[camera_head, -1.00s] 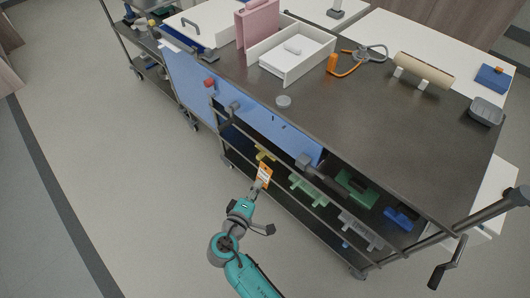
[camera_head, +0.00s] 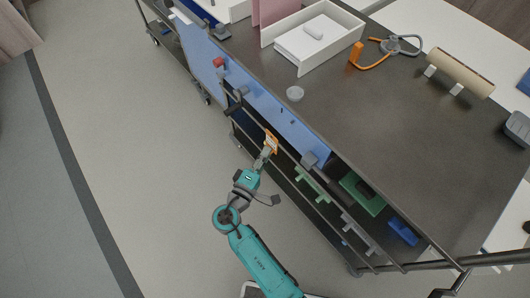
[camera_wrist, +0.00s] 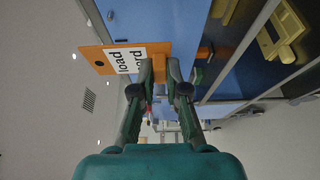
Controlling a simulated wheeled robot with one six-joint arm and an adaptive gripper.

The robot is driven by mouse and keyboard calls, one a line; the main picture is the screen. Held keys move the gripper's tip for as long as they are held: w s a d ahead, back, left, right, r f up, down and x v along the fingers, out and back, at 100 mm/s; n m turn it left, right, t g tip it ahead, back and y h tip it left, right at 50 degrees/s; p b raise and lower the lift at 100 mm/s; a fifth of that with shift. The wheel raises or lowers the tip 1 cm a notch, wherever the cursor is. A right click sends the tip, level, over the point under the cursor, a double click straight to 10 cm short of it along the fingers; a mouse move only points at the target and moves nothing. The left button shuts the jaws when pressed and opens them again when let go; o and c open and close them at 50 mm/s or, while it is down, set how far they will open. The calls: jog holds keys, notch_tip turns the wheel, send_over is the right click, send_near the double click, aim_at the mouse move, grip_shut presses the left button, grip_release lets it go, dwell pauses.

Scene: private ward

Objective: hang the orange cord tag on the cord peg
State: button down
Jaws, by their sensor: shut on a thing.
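The orange tag (camera_head: 271,139) with a white label is held at the tip of my gripper (camera_head: 264,154), in front of the cart's long side. In the wrist view the tag (camera_wrist: 97,56) sticks out to the left, with a dark hole near its outer end and partly readable label text. My gripper (camera_wrist: 160,70) is shut on the tag's inner end. Small dark pegs (camera_head: 282,110) show on the blue side panel (camera_head: 262,112); I cannot tell which is the cord peg. The tag appears apart from them.
Open shelves below the panel hold green parts (camera_head: 362,193) and a blue part (camera_head: 403,232). Floor at left (camera_head: 115,150) is clear.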

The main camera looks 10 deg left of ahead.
jog(key=shift+w+d, duration=0.9)
jog(key=shift+w, duration=0.2)
jog(key=shift+w+d, duration=0.85)
jog(key=shift+w, duration=0.2)
jog(key=shift+w+d, duration=0.85)
jog(key=shift+w, duration=0.25)
jog(key=c, duration=1.1)
grip_release()
send_near(275, 152)
jog(key=shift+s+a+f, duration=0.1)
jog(key=shift+s+a, duration=0.1)
jog(key=shift+a, duration=0.1)
